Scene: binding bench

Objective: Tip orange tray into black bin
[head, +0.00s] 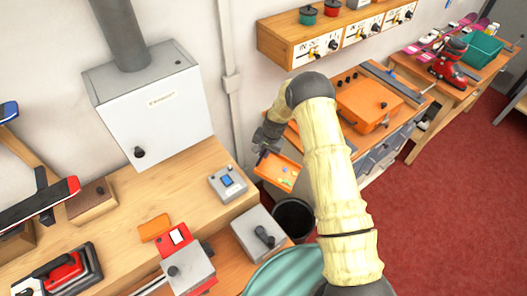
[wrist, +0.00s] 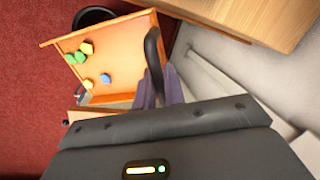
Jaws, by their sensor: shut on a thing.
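The orange tray (head: 272,176) hangs in the air near the wooden bench, with several small green, yellow and blue pieces in it. It also fills the upper middle of the wrist view (wrist: 122,55), with the pieces lying towards its left side. The black bin (head: 293,218) stands on the floor below and slightly right of the tray in the head view. Its dark rim (wrist: 90,12) shows past the tray in the wrist view, mostly hidden.
A grey box with a black knob (head: 259,234) sits on the bench left of the bin. A teal ribbed container (head: 283,272) is in front. A bench with an orange case (head: 366,104) stands behind my arm. Red carpet (head: 445,200) is clear at right.

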